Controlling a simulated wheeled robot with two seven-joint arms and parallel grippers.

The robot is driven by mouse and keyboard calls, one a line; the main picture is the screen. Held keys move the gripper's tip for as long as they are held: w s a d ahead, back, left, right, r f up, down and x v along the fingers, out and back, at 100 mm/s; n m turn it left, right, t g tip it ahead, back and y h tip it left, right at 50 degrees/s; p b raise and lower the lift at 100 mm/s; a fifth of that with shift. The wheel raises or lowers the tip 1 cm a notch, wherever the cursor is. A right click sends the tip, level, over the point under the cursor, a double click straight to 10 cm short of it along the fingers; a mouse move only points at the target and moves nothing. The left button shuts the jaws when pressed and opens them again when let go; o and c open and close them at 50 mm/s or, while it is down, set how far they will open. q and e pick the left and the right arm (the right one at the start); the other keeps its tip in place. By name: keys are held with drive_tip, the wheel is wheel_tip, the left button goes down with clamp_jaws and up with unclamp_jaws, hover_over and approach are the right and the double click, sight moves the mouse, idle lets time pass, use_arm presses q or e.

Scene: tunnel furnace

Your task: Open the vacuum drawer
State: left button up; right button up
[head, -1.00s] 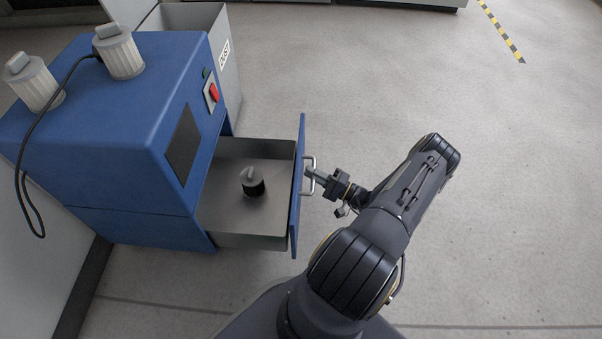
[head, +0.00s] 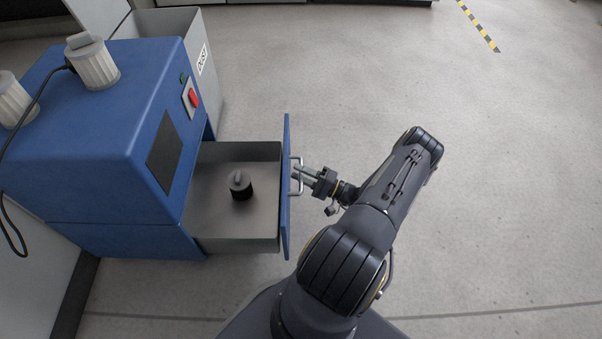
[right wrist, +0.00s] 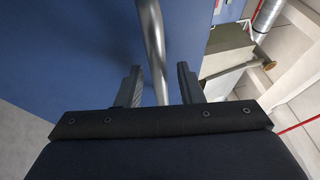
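The vacuum drawer (head: 262,243) is pulled out of the blue vacuum unit (head: 100,140), and its grey interior shows. A black cylinder with a grey top (head: 241,187) stands inside it. The drawer's blue front panel carries a metal handle (head: 298,176) on its outer face. My right gripper (head: 296,173) is at this handle. In the right wrist view, the handle bar (right wrist: 153,45) runs between the two fingers of my right gripper (right wrist: 158,80), which are spread with gaps on both sides of the bar. My left gripper is not in view.
A grey bin labelled DUST (head: 207,80) stands behind the unit. Ribbed filter caps (head: 92,62) and a black cable sit on the unit's top. The floor to the right is clear, with a yellow-black strip (head: 478,25) far off.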

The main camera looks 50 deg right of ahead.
drive_tip(key=p+v, duration=0.1)
drive_tip(key=v, duration=0.6)
drive_tip(key=shift+s, duration=0.3)
drive_tip(key=shift+d+f, duration=0.15)
